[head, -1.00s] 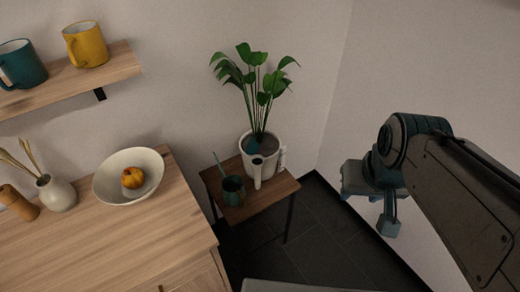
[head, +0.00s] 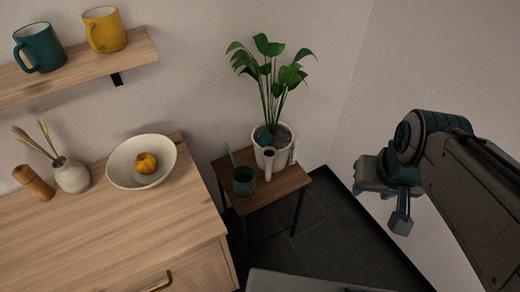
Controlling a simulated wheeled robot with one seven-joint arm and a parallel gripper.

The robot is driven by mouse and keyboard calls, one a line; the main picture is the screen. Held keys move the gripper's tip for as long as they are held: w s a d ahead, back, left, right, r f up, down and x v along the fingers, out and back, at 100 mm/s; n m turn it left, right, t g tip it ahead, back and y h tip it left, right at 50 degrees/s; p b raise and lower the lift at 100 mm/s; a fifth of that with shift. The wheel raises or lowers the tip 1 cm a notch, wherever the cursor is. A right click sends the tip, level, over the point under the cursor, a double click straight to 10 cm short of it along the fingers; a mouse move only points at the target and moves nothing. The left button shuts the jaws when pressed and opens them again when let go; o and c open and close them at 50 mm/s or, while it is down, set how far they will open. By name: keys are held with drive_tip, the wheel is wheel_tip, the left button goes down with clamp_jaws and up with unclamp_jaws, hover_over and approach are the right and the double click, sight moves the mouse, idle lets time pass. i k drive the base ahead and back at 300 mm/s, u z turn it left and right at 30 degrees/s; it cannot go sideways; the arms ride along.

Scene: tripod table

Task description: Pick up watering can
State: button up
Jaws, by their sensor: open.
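A small dark green vessel (head: 244,180) stands on a small wooden side table (head: 290,184). A thin spout-like piece rises at its upper left, so it looks like the watering can, though it is small in view. It stands upright at the front left of a white plant pot (head: 284,136). My gripper (head: 381,207) is open and empty at the right, in front of the pale wall. It is well apart from the side table, to the right of the vessel in the picture. Part of the gripper is hidden by its own wrist.
A leafy plant (head: 270,70) rises from the pot. A white cylindrical piece (head: 269,163) stands at the pot's front, close to the vessel. A wooden cabinet (head: 90,235) with a white bowl (head: 125,165) is at the left. Dark floor (head: 335,225) shows right of the table.

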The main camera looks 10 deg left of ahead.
sight(244, 180)
drive_tip(key=u, duration=0.5)
drive_tip(key=k, duration=1.05)
drive_tip(key=z, duration=0.25)
drive_tip(key=i, duration=1.35)
drive_tip(key=u, duration=0.85)
drive_tip(key=i, duration=0.25)
drive_tip(key=u, duration=0.2)
